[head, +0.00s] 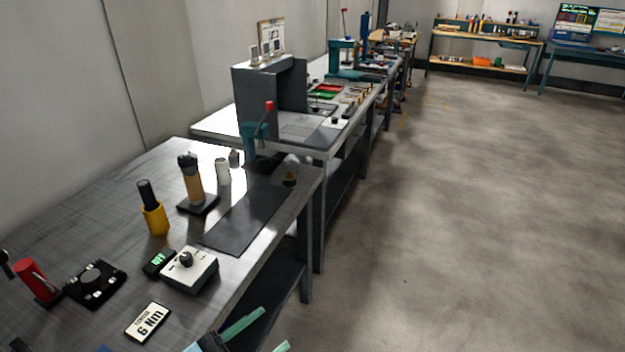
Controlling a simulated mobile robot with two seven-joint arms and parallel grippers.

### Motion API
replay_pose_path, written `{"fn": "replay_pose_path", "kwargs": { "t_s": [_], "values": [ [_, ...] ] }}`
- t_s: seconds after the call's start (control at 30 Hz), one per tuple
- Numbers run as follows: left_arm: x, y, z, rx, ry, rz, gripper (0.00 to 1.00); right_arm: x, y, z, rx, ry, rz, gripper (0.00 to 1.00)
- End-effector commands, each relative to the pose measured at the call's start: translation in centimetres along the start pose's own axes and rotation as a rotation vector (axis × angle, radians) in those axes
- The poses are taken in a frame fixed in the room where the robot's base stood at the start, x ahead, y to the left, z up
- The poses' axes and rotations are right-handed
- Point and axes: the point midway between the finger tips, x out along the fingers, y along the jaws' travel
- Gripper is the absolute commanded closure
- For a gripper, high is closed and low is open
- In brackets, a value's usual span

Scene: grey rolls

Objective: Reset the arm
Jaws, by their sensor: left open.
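My left gripper (275,328) shows at the bottom edge of the head view, beside the front edge of the near workbench (70,215). Its two pale teal fingers are spread apart, with nothing seen between them. Part of one finger and most of the gripper body are cut off by the frame. My right gripper is not in view.
The near bench holds a white box with a knob (200,275), a "6 Nm" sign (148,322), a dark mat (240,220), a yellow holder (155,220) and a red-handled tool (36,278). More benches run behind it. The floor (480,220) at right is clear.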

Motion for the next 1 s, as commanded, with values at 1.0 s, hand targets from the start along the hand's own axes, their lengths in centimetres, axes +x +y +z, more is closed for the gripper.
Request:
{"fn": "replay_pose_path", "kwargs": {
  "t_s": [1.0],
  "values": [
    [-28.9,17.2,7.2,-0.666,-1.256,-0.511,0.51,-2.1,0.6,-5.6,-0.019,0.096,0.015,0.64]
  ]
}}
